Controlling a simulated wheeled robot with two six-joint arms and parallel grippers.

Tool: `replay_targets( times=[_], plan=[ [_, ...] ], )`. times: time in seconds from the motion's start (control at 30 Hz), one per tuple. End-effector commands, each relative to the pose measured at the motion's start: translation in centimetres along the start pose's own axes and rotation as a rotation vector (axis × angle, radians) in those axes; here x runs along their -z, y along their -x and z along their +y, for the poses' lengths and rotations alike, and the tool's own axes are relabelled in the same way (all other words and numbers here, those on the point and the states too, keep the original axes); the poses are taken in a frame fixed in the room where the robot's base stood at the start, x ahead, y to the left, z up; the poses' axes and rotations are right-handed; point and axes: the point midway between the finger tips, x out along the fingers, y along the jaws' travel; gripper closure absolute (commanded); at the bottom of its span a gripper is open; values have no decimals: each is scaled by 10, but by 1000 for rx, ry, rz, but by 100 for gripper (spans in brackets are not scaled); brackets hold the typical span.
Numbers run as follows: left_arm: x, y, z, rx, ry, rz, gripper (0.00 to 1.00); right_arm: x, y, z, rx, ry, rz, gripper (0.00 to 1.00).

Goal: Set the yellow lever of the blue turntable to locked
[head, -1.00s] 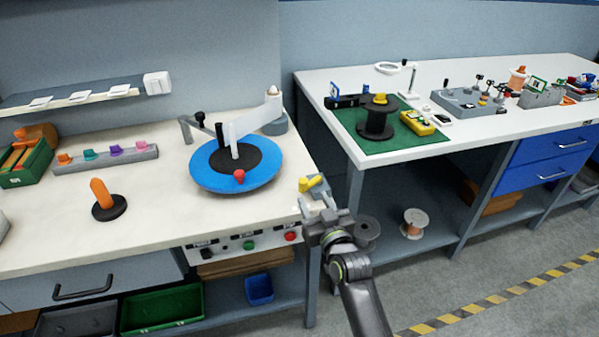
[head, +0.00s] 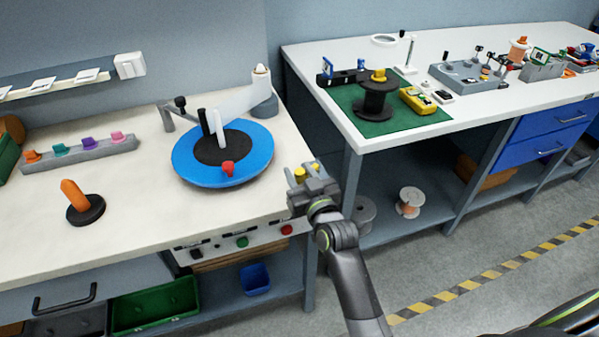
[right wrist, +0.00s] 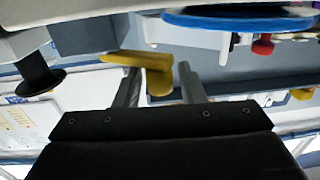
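The blue turntable (head: 253,164) has a black centre and a red knob, and lies flat on the left bench. It also shows at the top right of the right wrist view (right wrist: 230,20). The yellow lever (head: 300,172) is at the bench's right end, partly hidden by my right gripper in the head view. In the right wrist view the lever (right wrist: 157,75) has a long arm reaching left and a stub between my fingers. My right gripper (right wrist: 158,84) is open around the stub, with gaps at both sides. My left gripper is not in view.
A panel with green (head: 242,242) and red (head: 287,230) buttons is on the bench front below the lever. An orange-handled peg (head: 75,195) stands at the left. A second bench with a black spool (head: 374,100) is at the right.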

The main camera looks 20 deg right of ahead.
Motion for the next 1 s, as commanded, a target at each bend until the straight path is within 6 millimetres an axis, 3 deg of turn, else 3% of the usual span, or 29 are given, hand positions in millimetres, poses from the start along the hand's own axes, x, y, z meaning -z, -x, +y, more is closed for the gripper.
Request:
replay_targets(
  times=[0.03, 0.27, 0.67, 1.0],
  plan=[
    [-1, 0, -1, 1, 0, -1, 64, 0, 0, 0, 0, 0, 0, 71],
    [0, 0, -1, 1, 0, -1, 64, 0, 0, 0, 0, 0, 0, 100],
    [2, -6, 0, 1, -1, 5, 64, -1, 1, 1, 17, 1, 2, 100],
    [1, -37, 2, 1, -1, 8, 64, -5, 7, 6, 137, 5, 4, 100]
  ],
)
